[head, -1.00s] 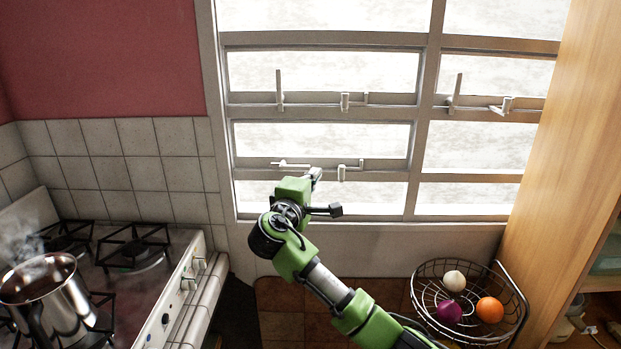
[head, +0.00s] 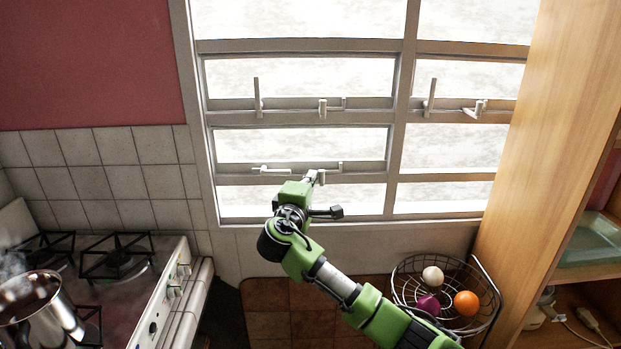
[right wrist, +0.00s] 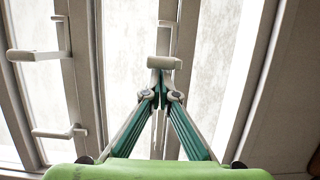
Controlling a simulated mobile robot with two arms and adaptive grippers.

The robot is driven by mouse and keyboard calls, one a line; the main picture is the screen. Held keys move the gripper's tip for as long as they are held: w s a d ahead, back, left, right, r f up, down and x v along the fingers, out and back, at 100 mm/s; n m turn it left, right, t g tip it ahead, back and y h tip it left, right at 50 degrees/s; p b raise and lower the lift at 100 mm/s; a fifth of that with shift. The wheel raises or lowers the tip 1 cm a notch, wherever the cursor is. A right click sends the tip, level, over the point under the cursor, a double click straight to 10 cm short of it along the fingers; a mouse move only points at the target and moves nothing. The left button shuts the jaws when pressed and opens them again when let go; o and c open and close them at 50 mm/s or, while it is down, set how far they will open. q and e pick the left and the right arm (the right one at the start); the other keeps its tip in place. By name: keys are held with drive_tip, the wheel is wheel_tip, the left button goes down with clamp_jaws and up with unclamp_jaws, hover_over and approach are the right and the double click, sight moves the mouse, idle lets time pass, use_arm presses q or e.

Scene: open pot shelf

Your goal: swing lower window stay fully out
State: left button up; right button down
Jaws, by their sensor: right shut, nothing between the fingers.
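The lower left window has two pale fittings on its bottom frame. One is a thin bar (head: 272,169) lying almost flat along the frame at left. The other is an L-shaped stay arm (head: 323,178) at right, with a small upright post (head: 340,167) at its far end. My right gripper (head: 315,176) is shut and empty, its tips just left of the stay arm's near end. In the right wrist view the closed green fingers (right wrist: 160,88) point at that stay arm (right wrist: 165,62); its end is right by the tips, but contact cannot be told. My left gripper is out of view.
Upper window fittings (head: 322,109) stand above. A stove (head: 140,275) with a steaming pot (head: 42,310) is at lower left. A wire basket (head: 490,285) with produce and a wooden cabinet (head: 545,120) are at right. Window bars surround the gripper.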

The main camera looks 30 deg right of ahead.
sight(342, 164)
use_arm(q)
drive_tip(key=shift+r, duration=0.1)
use_arm(e)
drive_tip(key=shift+s+d, duration=0.1)
